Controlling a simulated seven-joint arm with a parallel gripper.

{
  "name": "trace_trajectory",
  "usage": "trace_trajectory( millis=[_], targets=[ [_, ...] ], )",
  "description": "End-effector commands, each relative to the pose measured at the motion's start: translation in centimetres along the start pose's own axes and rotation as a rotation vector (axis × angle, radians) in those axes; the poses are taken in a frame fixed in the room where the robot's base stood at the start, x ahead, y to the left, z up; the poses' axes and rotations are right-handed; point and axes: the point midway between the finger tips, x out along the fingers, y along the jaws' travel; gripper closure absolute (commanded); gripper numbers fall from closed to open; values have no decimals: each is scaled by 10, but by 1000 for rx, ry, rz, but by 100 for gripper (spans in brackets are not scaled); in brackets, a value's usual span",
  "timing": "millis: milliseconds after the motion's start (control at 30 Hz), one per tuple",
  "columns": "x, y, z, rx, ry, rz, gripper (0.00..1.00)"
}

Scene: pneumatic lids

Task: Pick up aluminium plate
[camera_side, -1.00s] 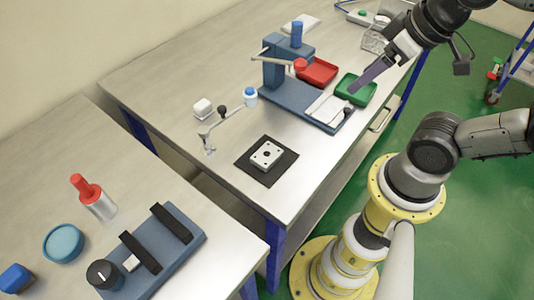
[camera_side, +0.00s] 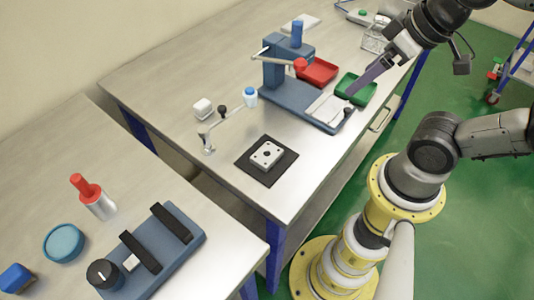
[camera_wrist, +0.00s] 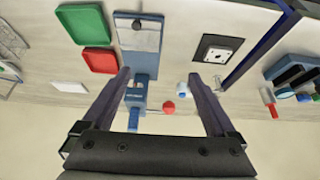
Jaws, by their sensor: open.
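The aluminium plate (camera_side: 266,155) is a small silver square with dark holes. It lies on a black mat (camera_side: 252,168) near the front edge of the bench, and it also shows in the wrist view (camera_wrist: 218,53) at the upper right. My gripper (camera_side: 353,91) is up by the green tray at the right of the bench, well apart from the plate. In the wrist view its two long dark fingers (camera_wrist: 163,88) stand wide apart with nothing held between them.
A blue press (camera_side: 274,80) with a lever stands behind the plate, with red (camera_side: 318,72) and green (camera_side: 360,90) trays beside it. A clamp arm (camera_side: 208,135) stands left of the mat. A second bench at left holds a blue fixture (camera_side: 180,245). Bench around the mat is mostly clear.

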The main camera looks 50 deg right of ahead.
Motion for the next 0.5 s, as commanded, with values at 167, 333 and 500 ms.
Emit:
trace_trajectory(
  millis=[167,333,500],
  targets=[
    [0,0,0,10,0,0,7],
    [-1,0,2,177,-10,1,7],
    [-11,0,-10,545,-18,4,7]
  ],
)
